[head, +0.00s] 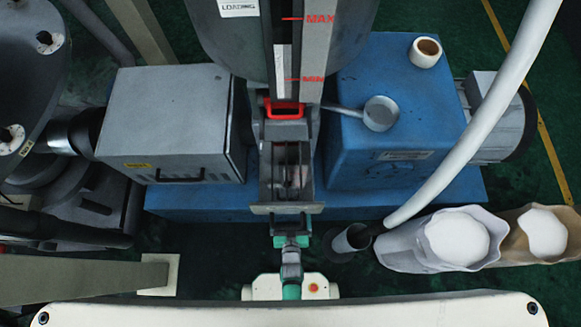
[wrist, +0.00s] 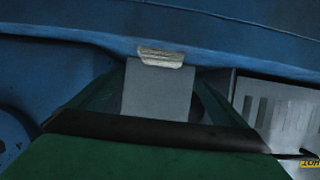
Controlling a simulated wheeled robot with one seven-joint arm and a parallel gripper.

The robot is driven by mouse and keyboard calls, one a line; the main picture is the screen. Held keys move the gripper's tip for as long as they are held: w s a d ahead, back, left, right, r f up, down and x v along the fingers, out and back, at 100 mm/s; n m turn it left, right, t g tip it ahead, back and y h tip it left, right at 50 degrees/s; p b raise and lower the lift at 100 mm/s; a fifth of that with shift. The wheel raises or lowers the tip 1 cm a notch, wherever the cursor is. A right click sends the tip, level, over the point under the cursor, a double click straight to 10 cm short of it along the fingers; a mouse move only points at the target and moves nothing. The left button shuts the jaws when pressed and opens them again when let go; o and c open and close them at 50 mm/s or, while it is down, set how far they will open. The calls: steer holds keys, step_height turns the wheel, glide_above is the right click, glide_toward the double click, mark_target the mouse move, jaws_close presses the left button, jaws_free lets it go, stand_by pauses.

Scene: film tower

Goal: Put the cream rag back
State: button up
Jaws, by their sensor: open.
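A small, pale cream folded piece that looks like the rag (wrist: 161,57) lies against the blue edge near the top middle of the wrist view. I cannot make it out in the head view. My green gripper (wrist: 157,88) reaches up from the bottom of the wrist view. Its two fingers stand apart on either side of a grey plate, with nothing held between them. The cream piece is just beyond the fingertips, roughly in line with the gap. In the head view my gripper (head: 291,239) is at the lower middle, in front of the machine's chute; its fingertips are unclear there.
A grey box (head: 170,125) is at left. Open sacks (head: 400,245) and a white hose (head: 465,140) crowd the right.

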steer(key=s+r, duration=0.4)
steer(key=r, duration=0.9)
steer(key=s+r+t, duration=0.1)
steer(key=s+r, duration=0.3)
steer(key=r, duration=0.9)
steer(key=s+r, duration=0.5)
steer(key=r, duration=0.8)
steer(key=shift+a+r+t, duration=0.25)
steer(key=shift+r+t, duration=0.15)
steer(key=shift+s, duration=0.2)
